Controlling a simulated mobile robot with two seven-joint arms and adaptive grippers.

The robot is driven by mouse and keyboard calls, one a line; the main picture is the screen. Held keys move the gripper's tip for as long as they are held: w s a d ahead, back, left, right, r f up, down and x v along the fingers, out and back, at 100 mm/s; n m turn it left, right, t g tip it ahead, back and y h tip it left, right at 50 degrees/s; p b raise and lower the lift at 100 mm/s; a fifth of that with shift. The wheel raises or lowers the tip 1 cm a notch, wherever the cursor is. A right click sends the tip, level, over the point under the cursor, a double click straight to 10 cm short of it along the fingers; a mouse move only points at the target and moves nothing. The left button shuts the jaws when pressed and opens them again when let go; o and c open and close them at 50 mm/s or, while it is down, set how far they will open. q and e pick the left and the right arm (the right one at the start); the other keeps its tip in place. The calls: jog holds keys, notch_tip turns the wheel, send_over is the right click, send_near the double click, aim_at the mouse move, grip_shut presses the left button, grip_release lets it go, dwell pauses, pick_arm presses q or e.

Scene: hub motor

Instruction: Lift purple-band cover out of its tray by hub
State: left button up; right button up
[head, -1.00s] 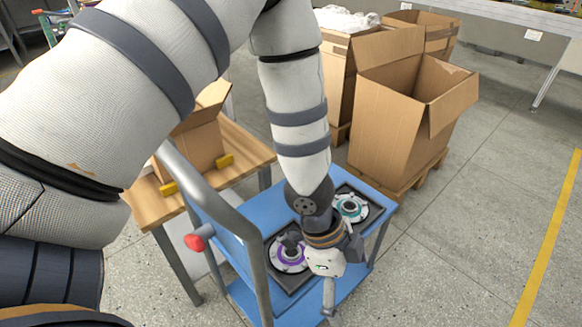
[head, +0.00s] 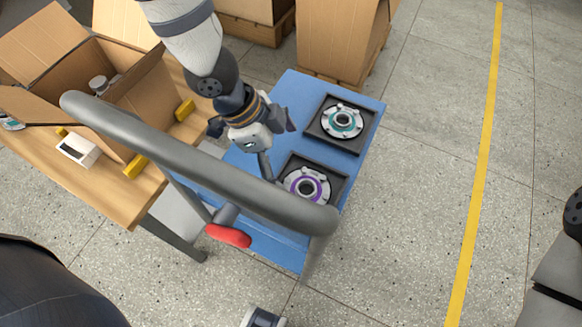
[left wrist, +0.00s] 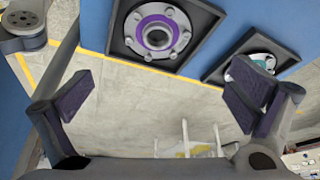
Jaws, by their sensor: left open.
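The purple-band cover (head: 321,188) lies flat in a black square tray (head: 318,162) on the blue cart top, with its hub facing up. In the left wrist view the purple-band cover (left wrist: 155,35) shows whole near the top, inside its tray (left wrist: 120,22). My left gripper (head: 252,140) is above the cart, to the upper left of this cover in the head view. My right gripper is not seen.
A teal-band cover (head: 342,121) sits in a second black tray farther back. The cart's grey handle (head: 200,160) with a red knob (head: 228,236) crosses the front. A wooden table (head: 120,195) with an open cardboard box stands left.

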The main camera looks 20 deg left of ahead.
pick_arm(q)
jog(key=b, duration=0.2)
send_near(307, 192)
jog(key=shift+w+d+f, duration=0.25)
jog(key=shift+w+d, duration=0.05)
jog(key=shift+d, duration=0.15)
jog(key=x, duration=0.5)
jog(key=shift+a+f+b, duration=0.15)
jog(key=shift+f+b, duration=0.25)
jog(key=shift+f, duration=0.05)
jog(key=shift+s, duration=0.1)
jog(key=c, duration=1.6)
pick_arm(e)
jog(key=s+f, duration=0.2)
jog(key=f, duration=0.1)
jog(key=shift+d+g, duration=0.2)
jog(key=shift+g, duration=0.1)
